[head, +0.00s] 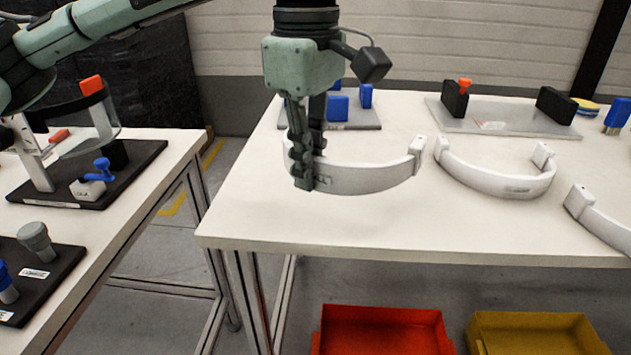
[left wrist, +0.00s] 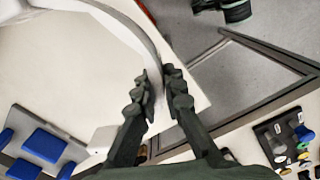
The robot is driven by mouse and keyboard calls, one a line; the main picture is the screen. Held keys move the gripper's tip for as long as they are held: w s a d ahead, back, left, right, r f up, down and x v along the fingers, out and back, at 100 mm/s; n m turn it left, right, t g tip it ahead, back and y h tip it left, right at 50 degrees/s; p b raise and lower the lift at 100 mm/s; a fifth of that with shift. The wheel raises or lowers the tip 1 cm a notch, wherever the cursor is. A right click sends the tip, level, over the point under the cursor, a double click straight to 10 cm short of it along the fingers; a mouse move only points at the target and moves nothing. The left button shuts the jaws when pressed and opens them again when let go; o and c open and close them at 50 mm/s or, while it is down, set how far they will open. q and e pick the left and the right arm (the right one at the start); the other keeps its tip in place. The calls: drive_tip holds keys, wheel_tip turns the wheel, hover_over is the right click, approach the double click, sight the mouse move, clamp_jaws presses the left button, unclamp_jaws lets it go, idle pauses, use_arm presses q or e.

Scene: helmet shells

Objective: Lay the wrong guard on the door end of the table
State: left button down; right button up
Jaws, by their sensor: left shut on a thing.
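In the left wrist view the guard's band (left wrist: 128,28) runs between the fingers (left wrist: 162,90). A second white guard (head: 495,182) lies right of it on the table. A third guard (head: 600,220) is cut off by the right edge. Which table end is the door end does not show.
A grey plate with black blocks (head: 505,116) and a plate with blue blocks (head: 350,118) stand at the table's back. A red bin (head: 380,330) and a yellow bin (head: 540,335) are below its front edge. Another table with fixtures (head: 75,190) stands left, across a floor gap.

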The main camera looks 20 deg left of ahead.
use_arm(q)
hover_over(312, 205)
drive_tip(key=f, duration=0.3)
drive_tip(key=shift+s+f+p, duration=0.2)
drive_tip(key=shift+f+p, duration=0.1)
drive_tip(key=shift+f, duration=0.05)
drive_tip(key=shift+w+f, duration=0.15)
drive_tip(key=shift+w, duration=0.05)
wheel_tip(312, 205, down, 4)
drive_tip(key=shift+a+r, duration=0.1)
drive_tip(key=shift+f, duration=0.25)
drive_tip(key=c, duration=1.6)
unclamp_jaws()
use_arm(e)
drive_tip(key=shift+x, duration=1.05)
drive_tip(key=shift+s+a+f, duration=0.1)
drive_tip(key=shift+s+a, duration=0.05)
use_arm(q)
drive_tip(key=shift+r, duration=0.15)
